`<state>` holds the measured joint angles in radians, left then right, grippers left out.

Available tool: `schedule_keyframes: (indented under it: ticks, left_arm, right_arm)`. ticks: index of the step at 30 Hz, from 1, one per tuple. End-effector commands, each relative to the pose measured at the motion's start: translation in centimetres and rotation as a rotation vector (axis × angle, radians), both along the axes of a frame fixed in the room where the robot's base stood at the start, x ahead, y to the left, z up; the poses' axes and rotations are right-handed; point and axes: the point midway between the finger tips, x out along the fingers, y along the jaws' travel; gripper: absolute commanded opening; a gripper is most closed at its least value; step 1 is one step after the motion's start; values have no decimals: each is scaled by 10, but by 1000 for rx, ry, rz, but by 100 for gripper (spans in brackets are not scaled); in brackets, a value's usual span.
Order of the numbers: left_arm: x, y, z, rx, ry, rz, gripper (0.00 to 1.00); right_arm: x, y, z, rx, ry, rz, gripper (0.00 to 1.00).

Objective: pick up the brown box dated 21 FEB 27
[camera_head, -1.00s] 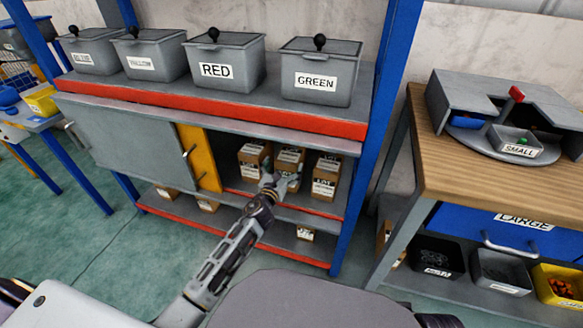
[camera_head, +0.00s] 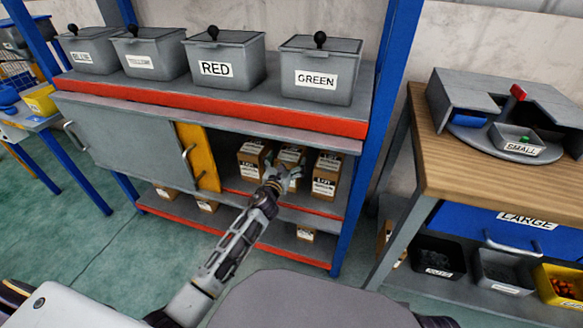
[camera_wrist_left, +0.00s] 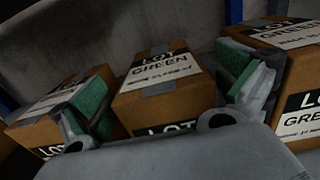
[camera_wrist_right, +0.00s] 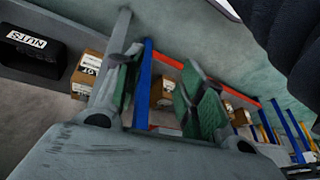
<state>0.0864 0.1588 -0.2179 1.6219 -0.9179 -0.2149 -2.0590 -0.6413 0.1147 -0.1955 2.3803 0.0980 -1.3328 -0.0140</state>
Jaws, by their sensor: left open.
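Several brown boxes with LOT labels stand on the middle shelf, the left box (camera_head: 252,160), the middle box (camera_head: 290,155) and the right box (camera_head: 326,175). I cannot read any date, so which one is dated 21 FEB 27 cannot be told. My left gripper (camera_head: 281,178) is open in front of the middle box and partly hides it. In the left wrist view the middle box (camera_wrist_left: 165,95), marked LOT GREEN, lies between the spread green-padded fingers. My right gripper (camera_wrist_right: 160,90) is open and empty in the right wrist view.
The shelf board with red edging (camera_head: 230,110) is just above the boxes. A yellow panel (camera_head: 198,158) stands left of them and a blue post (camera_head: 365,150) right. More boxes (camera_head: 306,233) sit on the bottom shelf. A wooden workbench (camera_head: 480,160) is at right.

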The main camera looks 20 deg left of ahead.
Motion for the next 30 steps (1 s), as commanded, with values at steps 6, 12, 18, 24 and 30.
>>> schedule_keyframes:
  ticks: [6, 12, 18, 24, 30]
  left_arm:
    - [17, -1, -1, -1, -1, 0, 100]
    - [24, -2, -1, 0, 0, 0, 100]
    - [25, -1, 0, 0, 0, 0, 100]
    - [25, -1, 0, 0, 0, 0, 100]
    - [25, -1, 0, 0, 0, 0, 86]
  right_arm:
    - [-2, 3, -16, 16, -2, -1, 40]
    - [-1, 4, -20, 22, -12, -3, 40]
    - [-2, 4, -20, 23, -11, -2, 40]
    - [-2, 4, -19, 22, -12, -3, 40]
    - [-2, 4, -19, 22, -11, -3, 40]
